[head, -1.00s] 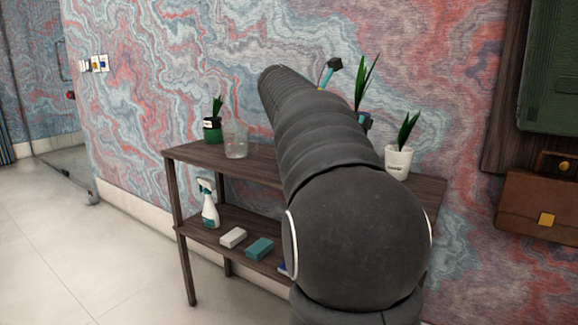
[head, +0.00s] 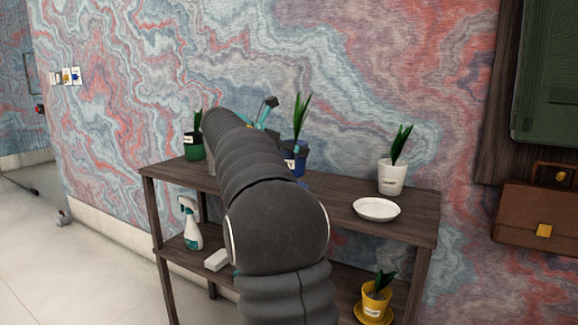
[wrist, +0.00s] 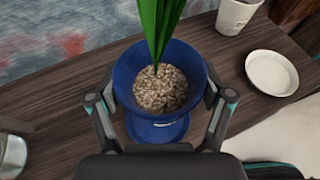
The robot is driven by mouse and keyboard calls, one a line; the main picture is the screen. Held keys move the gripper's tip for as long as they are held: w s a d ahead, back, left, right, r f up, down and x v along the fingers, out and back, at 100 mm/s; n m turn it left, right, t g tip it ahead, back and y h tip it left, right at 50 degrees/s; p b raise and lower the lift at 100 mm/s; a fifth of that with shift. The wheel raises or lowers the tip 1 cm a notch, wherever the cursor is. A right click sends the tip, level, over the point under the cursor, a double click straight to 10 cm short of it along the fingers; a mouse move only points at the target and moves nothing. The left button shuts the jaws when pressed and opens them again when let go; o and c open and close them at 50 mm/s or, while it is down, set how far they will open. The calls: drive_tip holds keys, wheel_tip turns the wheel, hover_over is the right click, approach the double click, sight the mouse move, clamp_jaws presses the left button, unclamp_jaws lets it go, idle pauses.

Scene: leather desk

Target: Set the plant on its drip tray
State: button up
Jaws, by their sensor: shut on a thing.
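My gripper (wrist: 160,108) is shut on a blue pot (wrist: 124,82) with a plant of long green leaves (wrist: 158,28) and pebbly soil. The pot looks upright between the fingers. In the head view the blue pot (head: 291,160) shows right of my arm, its label partly visible. Something blue, likely a drip tray (head: 305,185), shows low beside my arm. In the wrist view a blue rim (wrist: 160,134) shows below the pot; I cannot tell whether they touch.
A white dish (head: 376,209) lies empty near a white potted plant (head: 391,179). A green pot (head: 193,146) stands at the left. A spray bottle (head: 191,226), a pale block (head: 216,260) and a yellow pot (head: 376,301) are on the lower shelf. My arm hides the middle.

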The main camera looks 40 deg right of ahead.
sight(288, 163)
drive_tip(key=shift+w+a+f, duration=0.1)
drive_tip(key=shift+w+f, duration=0.2)
drive_tip(key=shift+w, duration=0.15)
drive_tip(key=shift+f+b, duration=0.55)
drive_tip(key=shift+f, duration=1.4)
drive_tip(key=shift+f, duration=0.15)
drive_tip(key=o, duration=1.4)
drive_tip(key=shift+a+r, duration=0.2)
drive_tip(key=shift+r, duration=0.05)
drive_tip(key=p+v, duration=0.1)
drive_tip(key=v, duration=1)
drive_tip(key=shift+a, duration=0.35)
